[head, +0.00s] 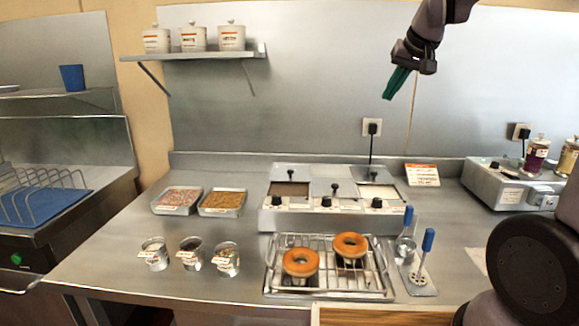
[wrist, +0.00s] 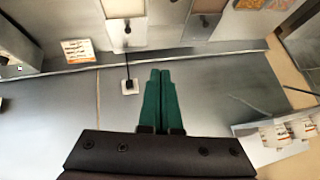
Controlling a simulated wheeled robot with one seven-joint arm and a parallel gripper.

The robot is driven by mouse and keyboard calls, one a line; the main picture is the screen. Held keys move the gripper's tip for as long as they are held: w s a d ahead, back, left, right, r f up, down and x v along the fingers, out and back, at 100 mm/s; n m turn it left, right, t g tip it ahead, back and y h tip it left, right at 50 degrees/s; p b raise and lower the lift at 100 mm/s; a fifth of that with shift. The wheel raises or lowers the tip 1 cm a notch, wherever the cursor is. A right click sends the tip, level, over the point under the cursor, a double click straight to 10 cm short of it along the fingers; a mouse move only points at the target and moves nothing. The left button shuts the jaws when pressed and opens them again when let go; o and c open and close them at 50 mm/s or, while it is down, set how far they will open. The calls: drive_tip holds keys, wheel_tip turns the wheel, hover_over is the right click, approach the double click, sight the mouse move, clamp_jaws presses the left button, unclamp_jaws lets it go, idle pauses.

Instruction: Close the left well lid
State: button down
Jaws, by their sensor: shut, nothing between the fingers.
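The glaze warmer (head: 324,215) stands on the counter with three wells side by side and dark knobs along its front. Its left well (head: 288,189) is uncovered and shows dark brown glaze. The left well lid (head: 298,172) appears as a pale panel with a dark knob at the back of that well. The middle well is covered by a pale lid (head: 322,188); the right well (head: 379,194) shows white glaze. My gripper (head: 388,96) is shut and empty, high above and right of the warmer. Its green fingers (wrist: 160,74) touch each other in the wrist view.
Two topping trays (head: 222,203) and several small cups (head: 190,250) stand left. A wall shelf (head: 205,54) holds white jars. A sign (head: 422,175) and plugged cord (head: 372,135) are behind.

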drive_tip(key=w+a+f+n, duration=0.2)
drive_tip(key=w+a+f, duration=0.2)
drive_tip(key=w+a, duration=0.3)
drive_tip(key=n+y, duration=0.2)
drive_tip(key=n, duration=0.2)
hover_over(286, 173)
drive_tip(key=f, duration=2.4)
drive_tip(key=shift+w+a, duration=0.15)
drive_tip(key=shift+w, duration=0.05)
drive_tip(key=shift+s+f, duration=0.1)
drive_tip(key=shift+f, duration=0.15)
drive_tip(key=shift+s+d+f, duration=0.1)
drive_tip(key=shift+s+d, duration=0.35)
drive_tip(key=shift+s, duration=0.3)
drive_tip(key=shift+s+d+f, duration=0.1)
drive_tip(key=shift+s+d, duration=0.35)
drive_tip(key=shift+s, duration=0.3)
drive_tip(key=shift+s, duration=0.1)
